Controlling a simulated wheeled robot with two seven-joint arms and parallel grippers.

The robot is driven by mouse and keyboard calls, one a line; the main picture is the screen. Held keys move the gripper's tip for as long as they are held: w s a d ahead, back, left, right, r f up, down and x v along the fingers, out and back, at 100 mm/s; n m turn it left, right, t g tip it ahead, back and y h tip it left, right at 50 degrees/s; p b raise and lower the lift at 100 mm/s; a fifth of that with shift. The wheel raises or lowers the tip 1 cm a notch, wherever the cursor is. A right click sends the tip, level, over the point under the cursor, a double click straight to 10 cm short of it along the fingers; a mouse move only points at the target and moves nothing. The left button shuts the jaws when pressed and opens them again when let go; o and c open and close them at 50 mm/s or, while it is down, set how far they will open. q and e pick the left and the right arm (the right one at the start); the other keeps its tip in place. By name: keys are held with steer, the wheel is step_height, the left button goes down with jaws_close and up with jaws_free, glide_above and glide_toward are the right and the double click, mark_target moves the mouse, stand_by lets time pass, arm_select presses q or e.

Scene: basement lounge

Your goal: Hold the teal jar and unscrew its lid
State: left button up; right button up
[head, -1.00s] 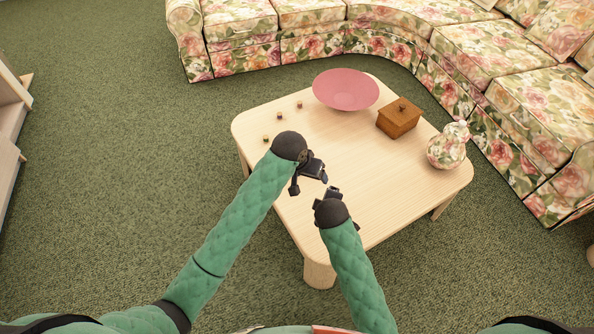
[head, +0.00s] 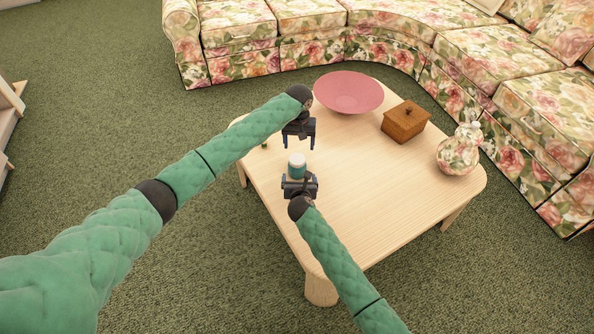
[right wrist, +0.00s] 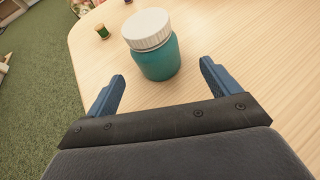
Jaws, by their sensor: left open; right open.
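The teal jar (head: 297,170) stands upright on the wooden table, with a white lid (head: 297,158) on it. In the right wrist view the jar (right wrist: 159,60) and its ribbed white lid (right wrist: 147,28) show just beyond the fingertips. My right gripper (head: 299,180) is open on the near side of the jar, with its fingers (right wrist: 163,80) spread to either side and nothing held between them. My left gripper (head: 299,146) is open and empty, pointing down above and behind the jar. The jar's lower near side is partly hidden by my right gripper in the head view.
The table (head: 370,210) also bears a pink bowl (head: 349,92), a brown lidded box (head: 405,121) and a floral vase (head: 458,155) at the back and right. A small green spool-like item (right wrist: 102,31) stands left of the jar. The table's front right is clear.

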mark_target(297, 169)
arm_select(q)
steer(key=shift+w+a, duration=0.3)
steer(key=shift+w, duration=0.2)
arm_select(e)
steer(key=shift+w+a+f+n, duration=0.2)
steer(key=shift+w+f+n, duration=0.05)
steer(key=shift+w+n, duration=0.25)
steer(key=shift+x, duration=3.7)
